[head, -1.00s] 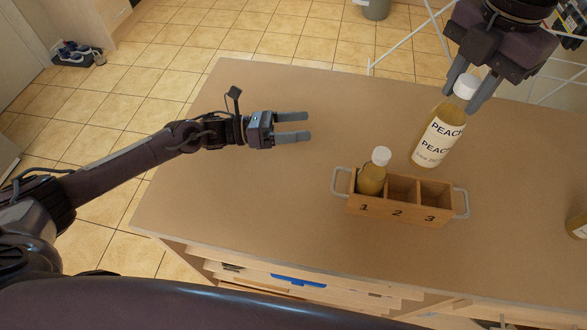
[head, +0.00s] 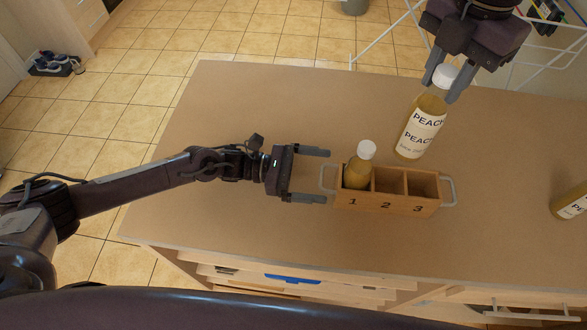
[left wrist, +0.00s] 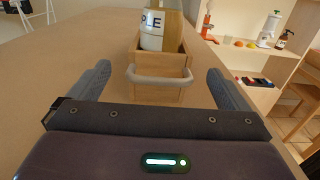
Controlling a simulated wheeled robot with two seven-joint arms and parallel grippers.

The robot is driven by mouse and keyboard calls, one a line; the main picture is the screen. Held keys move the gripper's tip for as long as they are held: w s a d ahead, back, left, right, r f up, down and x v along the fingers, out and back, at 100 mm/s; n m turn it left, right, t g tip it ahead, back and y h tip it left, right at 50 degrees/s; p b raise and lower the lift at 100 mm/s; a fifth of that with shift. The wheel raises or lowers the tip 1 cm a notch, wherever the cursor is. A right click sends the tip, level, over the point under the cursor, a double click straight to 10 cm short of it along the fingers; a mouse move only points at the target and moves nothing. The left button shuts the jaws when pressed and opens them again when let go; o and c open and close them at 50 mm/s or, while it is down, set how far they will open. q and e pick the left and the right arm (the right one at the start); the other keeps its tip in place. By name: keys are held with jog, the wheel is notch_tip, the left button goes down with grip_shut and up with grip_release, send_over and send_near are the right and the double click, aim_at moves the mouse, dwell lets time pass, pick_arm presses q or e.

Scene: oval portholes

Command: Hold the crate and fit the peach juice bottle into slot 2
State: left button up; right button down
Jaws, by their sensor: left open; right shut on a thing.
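The wooden crate (head: 386,205) stands on the table with slots numbered 1, 2 and 3 and a grey handle at each end. A white-capped bottle (head: 358,170) stands in slot 1; slots 2 and 3 are empty. My right gripper (head: 441,83) is shut on the neck of the peach juice bottle (head: 420,130), holding it slightly tilted behind the crate. My left gripper (head: 318,175) is open at the crate's left handle (head: 328,179). In the left wrist view, that handle (left wrist: 160,78) lies between the open fingers, with no visible contact.
Another bottle (head: 572,202) is at the right edge of the head view, partly cut off. The table (head: 250,110) is clear behind and left of the crate. A white drying rack (head: 385,40) stands beyond the table's back edge.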

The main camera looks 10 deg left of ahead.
aim_at(338, 177)
pick_arm(q)
jog(key=shift+d, duration=2.1)
